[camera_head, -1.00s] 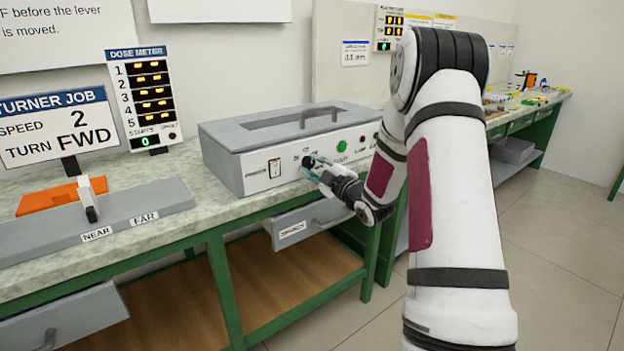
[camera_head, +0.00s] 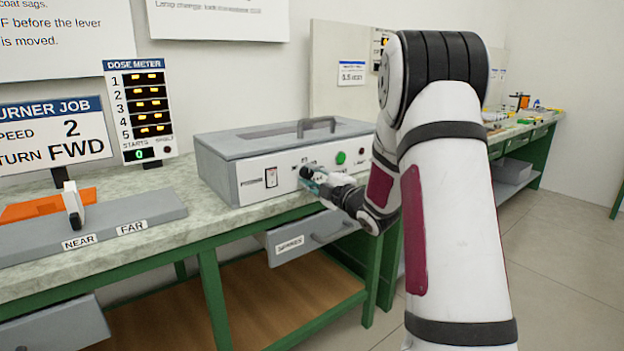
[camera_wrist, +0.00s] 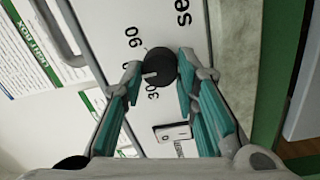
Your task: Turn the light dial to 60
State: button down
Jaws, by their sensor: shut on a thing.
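The black round dial (camera_wrist: 160,68) with a light pointer mark sits on the white front panel (camera_wrist: 105,20) in the wrist view. Its pointer faces left and slightly down in that view, between the printed 90 and 30.
A rocker switch (camera_head: 271,177) is left of my gripper and a green button (camera_head: 341,158) is right of it. A partly open drawer (camera_head: 305,238) is below. A lever (camera_head: 73,204) stands on the NEAR/FAR plate, and the dose meter (camera_head: 140,110) is behind.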

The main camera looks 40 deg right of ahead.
jog(key=shift+f, duration=0.1)
jog(key=c, duration=1.2)
grip_release()
jog(key=shift+c, duration=0.2)
jog(key=shift+s, duration=0.1)
jog(key=s, duration=1.1)
jog(key=shift+s+f, duration=0.25)
jog(key=shift+s, duration=0.15)
